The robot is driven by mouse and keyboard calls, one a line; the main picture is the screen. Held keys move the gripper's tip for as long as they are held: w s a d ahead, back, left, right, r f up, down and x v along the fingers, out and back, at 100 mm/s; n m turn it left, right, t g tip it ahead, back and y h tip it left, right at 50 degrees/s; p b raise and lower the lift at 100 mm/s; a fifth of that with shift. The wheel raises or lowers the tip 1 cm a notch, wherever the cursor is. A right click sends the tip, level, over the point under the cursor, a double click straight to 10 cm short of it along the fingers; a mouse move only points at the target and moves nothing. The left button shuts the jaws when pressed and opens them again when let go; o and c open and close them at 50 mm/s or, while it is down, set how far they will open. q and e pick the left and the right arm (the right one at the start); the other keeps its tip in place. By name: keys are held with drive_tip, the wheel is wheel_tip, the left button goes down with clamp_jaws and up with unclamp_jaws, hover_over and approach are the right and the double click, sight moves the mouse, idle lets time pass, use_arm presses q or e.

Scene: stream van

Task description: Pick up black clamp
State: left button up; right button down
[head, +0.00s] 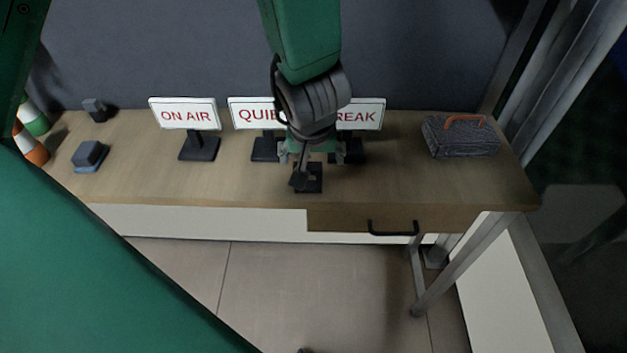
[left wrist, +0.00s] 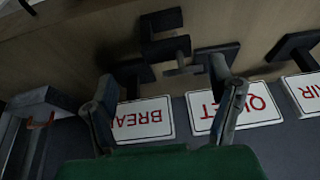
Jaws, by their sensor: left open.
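The black clamp (head: 308,184) lies on the wooden desk near its front edge, in front of the "QUIET" sign (head: 250,113) and the "BREAK" sign (head: 364,114). My left gripper (head: 309,158) comes down from the top of the head view over the desk and partly hides the clamp and both signs. In the left wrist view the clamp (left wrist: 165,46) shows beyond and between the spread fingers of my left gripper (left wrist: 163,76). The gripper is open and empty, apart from the clamp. My right gripper is not in view.
The desk (head: 390,185) also holds an "ON AIR" sign (head: 187,114), a grey toolbox (head: 460,137) with an orange handle, and small dark blocks (head: 90,154) at the left. A drawer handle (head: 393,233) juts from the front. Bare desk lies right of the clamp.

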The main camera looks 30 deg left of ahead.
sight(309, 169)
use_arm(q)
drive_tip(key=b+x, duration=0.1)
drive_tip(key=x, duration=0.1)
drive_tip(key=s+b+x, duration=0.1)
drive_tip(key=x, duration=0.2)
drive_tip(key=shift+a+f+b, duration=0.2)
drive_tip(key=shift+b, duration=0.1)
drive_tip(key=shift+w+a+f, duration=0.15)
drive_tip(key=shift+w+f, duration=0.05)
drive_tip(key=shift+f, duration=0.05)
drive_tip(key=shift+s+r, duration=0.1)
drive_tip(key=shift+c, duration=0.8)
drive_tip(key=shift+d, duration=0.25)
drive_tip(key=c, duration=1.3)
